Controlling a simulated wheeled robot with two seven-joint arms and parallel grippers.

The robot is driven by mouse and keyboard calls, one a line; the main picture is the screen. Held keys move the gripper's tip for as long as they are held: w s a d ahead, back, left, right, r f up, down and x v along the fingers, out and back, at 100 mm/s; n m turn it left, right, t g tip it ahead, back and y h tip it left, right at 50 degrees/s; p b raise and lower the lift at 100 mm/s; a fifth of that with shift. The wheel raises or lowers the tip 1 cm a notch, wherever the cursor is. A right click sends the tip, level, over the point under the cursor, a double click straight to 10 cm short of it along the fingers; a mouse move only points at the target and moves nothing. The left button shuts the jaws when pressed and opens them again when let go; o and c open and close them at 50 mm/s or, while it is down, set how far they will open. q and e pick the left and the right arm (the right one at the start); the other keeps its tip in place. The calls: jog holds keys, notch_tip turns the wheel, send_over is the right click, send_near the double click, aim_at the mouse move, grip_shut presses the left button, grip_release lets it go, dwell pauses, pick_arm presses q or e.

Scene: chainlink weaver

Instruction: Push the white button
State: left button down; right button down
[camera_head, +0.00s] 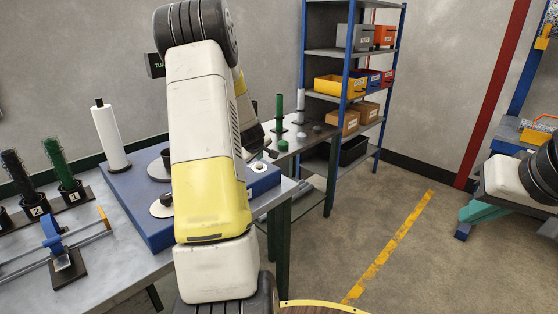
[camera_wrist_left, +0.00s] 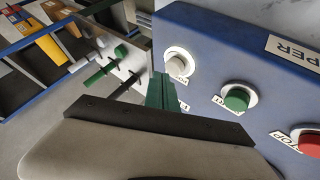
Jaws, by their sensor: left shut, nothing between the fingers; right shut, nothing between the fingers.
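The white button (camera_wrist_left: 178,65) sits in a light round collar on a blue control box (camera_wrist_left: 215,30) in the left wrist view. In the head view the white button (camera_head: 259,167) shows on the blue base just right of my left forearm. My left gripper (camera_wrist_left: 160,88) has green fingertips that are shut and empty. They appear close beside the white button, on its left and lower side in the wrist view; contact cannot be told. In the head view my left gripper (camera_head: 271,153) is partly hidden behind my arm, near the button.
A green button (camera_wrist_left: 238,97) and a red button (camera_wrist_left: 309,141) share the box. The grey table (camera_head: 130,275) holds a white roll (camera_head: 110,138), and black and green chain rolls at left. A shelf (camera_head: 335,53) with bins stands behind. Open floor lies right of the table.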

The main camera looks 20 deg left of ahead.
aim_at(259, 165)
pick_arm(q)
jog(key=shift+f, duration=0.1)
dwell(0.5)
jog(key=shift+f, duration=0.45)
dwell(0.5)
jog(key=shift+r, duration=0.55)
jog(key=shift+r, duration=0.1)
jog(key=shift+r, duration=2.9)
